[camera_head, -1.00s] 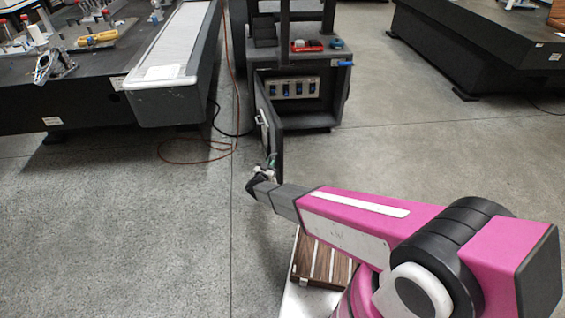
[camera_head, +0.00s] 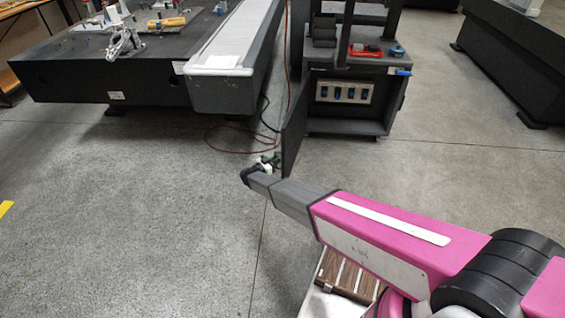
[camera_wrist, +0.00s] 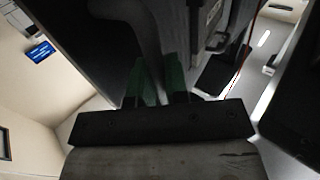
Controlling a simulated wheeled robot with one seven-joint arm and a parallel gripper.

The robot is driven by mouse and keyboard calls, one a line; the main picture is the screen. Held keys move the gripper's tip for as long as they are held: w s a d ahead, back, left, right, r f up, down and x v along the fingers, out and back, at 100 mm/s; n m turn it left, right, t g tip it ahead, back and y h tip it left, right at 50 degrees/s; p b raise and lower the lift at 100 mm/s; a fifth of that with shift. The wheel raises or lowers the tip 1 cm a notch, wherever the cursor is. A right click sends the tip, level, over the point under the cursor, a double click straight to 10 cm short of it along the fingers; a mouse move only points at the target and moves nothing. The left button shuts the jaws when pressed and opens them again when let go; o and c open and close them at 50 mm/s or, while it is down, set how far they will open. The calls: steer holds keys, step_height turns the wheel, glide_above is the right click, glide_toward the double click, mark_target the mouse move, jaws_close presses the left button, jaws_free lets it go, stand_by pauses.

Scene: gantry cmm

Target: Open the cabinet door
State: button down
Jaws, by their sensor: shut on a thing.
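The cabinet (camera_head: 344,118) is dark grey with an open front. Its door (camera_head: 294,132) stands wide open, swung out to the left and toward me. My gripper (camera_head: 271,161) is at the door's free edge, low in the head view.
Inside the cabinet is a pale panel with blue sockets (camera_head: 343,92). A red tray (camera_head: 366,51) lies on top. A large dark table (camera_head: 105,83) stands at left, with an orange cable (camera_head: 225,143) on the floor beside it. Open floor lies to the left of my arm.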

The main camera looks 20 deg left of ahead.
steer(key=shift+a, duration=0.45)
steer(key=c, duration=1.1)
jaws_free()
steer(key=shift+c, duration=0.2)
steer(key=v, duration=1)
steer(key=shift+s, duration=0.4)
steer(key=shift+a, duration=0.1)
